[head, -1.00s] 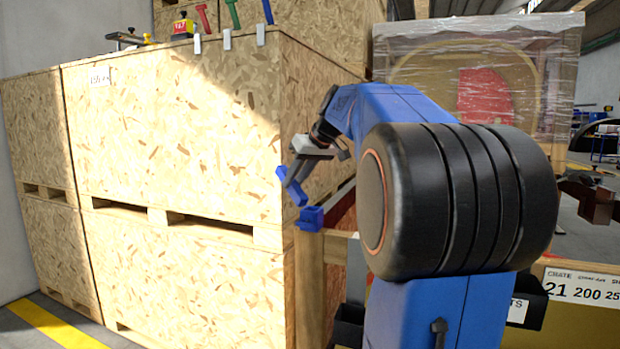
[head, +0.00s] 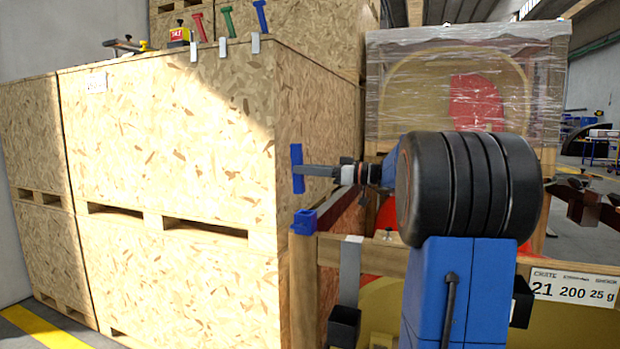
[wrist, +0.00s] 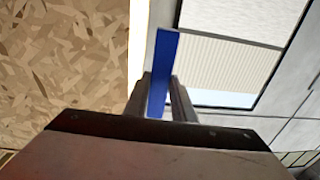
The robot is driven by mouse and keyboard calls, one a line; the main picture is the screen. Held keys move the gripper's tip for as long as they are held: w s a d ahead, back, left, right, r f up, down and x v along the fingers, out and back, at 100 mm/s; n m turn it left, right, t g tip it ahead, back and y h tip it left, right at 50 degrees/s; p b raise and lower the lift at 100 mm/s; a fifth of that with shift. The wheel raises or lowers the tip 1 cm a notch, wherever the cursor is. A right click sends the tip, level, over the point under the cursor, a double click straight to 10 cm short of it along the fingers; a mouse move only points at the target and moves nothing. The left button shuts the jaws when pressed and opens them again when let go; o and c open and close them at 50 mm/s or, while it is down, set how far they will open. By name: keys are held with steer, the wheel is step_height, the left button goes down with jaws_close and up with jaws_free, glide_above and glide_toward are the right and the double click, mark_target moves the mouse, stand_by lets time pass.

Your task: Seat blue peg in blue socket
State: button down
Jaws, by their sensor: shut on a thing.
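The blue peg (head: 297,168) is a slim blue bar, held upright in the head view. My gripper (head: 306,170) reaches in level from the right and is shut on it near its middle. In the wrist view the peg (wrist: 163,65) stands out between the two fingers (wrist: 163,95). The blue socket (head: 304,222) is a small blue block on the top corner of a wooden post. The peg's lower end is a little above the socket and slightly left of its middle, with a gap between them. The socket's opening is not clear.
Large chipboard crates (head: 170,150) stand close on the left. Red (head: 199,27), green (head: 228,22) and blue (head: 262,16) T-shaped pieces stand along a crate's top edge. A film-wrapped crate (head: 385,100) is behind my arm. A wooden rail (head: 345,254) runs right from the post.

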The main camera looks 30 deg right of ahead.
steer(key=shift+s+d+r+m+t, duration=0.2)
steer(key=shift+d+t, duration=0.2)
steer(key=shift+d, duration=0.15)
steer(key=shift+s+d+r+m+t, duration=0.1)
steer(key=shift+s+d+t, duration=0.1)
steer(key=shift+d+t, duration=0.3)
steer(key=shift+d+f, duration=0.1)
steer(key=shift+f, duration=2.85)
steer(key=shift+f, duration=1.55)
steer(key=shift+r, duration=0.25)
steer(key=shift+r, duration=1.05)
steer(key=shift+f, duration=1.1)
